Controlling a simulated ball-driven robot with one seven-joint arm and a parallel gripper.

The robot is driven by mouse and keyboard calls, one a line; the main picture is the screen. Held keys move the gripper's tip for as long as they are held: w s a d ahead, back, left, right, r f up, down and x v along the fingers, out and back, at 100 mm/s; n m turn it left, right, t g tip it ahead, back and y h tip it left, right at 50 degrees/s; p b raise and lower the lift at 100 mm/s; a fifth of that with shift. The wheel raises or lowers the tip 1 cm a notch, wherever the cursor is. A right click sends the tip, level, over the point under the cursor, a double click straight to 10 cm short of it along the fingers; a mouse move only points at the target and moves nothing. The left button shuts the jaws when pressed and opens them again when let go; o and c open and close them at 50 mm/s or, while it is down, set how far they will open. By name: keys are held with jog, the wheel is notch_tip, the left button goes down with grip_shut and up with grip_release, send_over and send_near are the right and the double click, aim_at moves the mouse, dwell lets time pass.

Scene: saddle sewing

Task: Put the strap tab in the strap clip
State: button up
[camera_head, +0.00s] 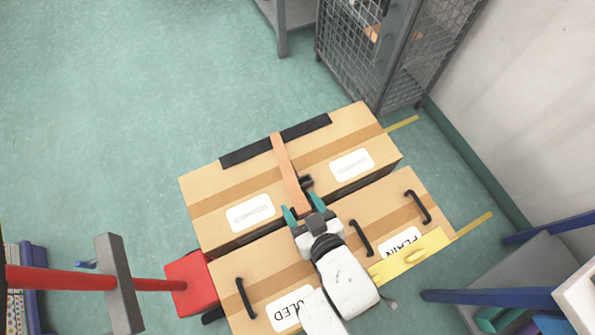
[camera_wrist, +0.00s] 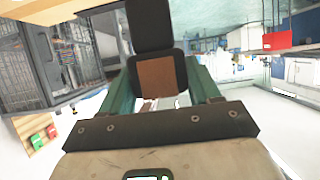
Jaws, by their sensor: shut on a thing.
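A tan-brown strap (camera_head: 285,165) runs from a black bar at the back edge of the rear cardboard box down over its top to my gripper (camera_head: 304,207). My gripper's teal fingers are at the near end of the strap, above the front edge of the rear box. In the wrist view, the fingers close on a dark piece with a brown square face (camera_wrist: 157,78); it looks like the strap tab. A small black part (camera_head: 306,182), possibly the strap clip, lies just right of the strap. The tab's tip is hidden in the head view.
The rear box (camera_head: 222,183) and front box (camera_head: 228,268) stand side by side with a narrow dark gap. The front box has black handles (camera_head: 418,206). A wire cage (camera_head: 350,60) stands behind right. A red block (camera_head: 187,283) is at left. Open green floor lies left.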

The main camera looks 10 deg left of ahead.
jog(key=w+f+b, duration=0.4)
jog(key=w+a+f+b, duration=0.1)
jog(key=w+f+b, duration=0.3)
jog(key=b, duration=0.1)
jog(key=w+f+b, duration=0.4)
jog(key=w+b, duration=0.1)
jog(key=shift+a+f, duration=0.25)
jog(key=shift+f, duration=0.15)
jog(key=shift+r, duration=0.1)
jog(key=o, duration=1.1)
